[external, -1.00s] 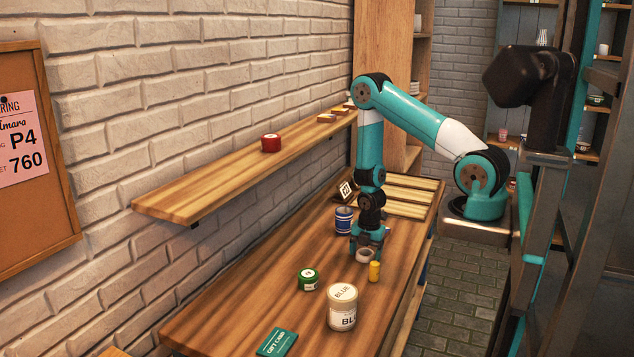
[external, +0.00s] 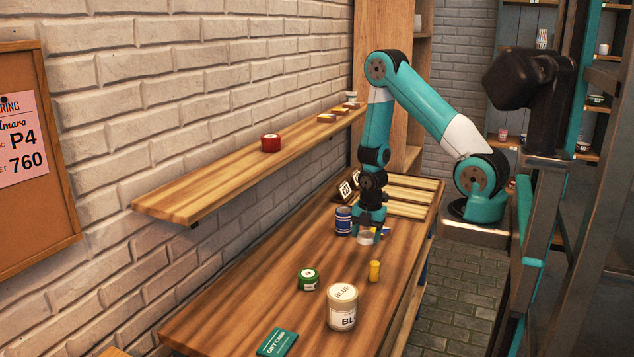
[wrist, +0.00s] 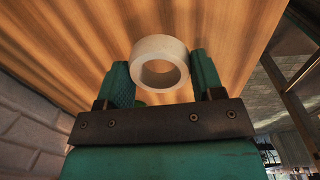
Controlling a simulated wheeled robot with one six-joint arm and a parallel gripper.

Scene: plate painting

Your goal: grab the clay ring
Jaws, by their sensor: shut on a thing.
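The clay ring (wrist: 161,47) is a pale grey-white, thick-walled ring. In the wrist view it sits between the two teal fingers of my gripper (wrist: 161,75), which is shut on it. In the external view my gripper (external: 368,229) holds the ring (external: 366,238) over the wooden table, near the blue jar. The fingers partly cover the ring there. I cannot tell exactly how high it is above the table.
A blue jar (external: 343,221) stands just left of my gripper. A red jar (external: 271,143) stands on the wall shelf (external: 185,199).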

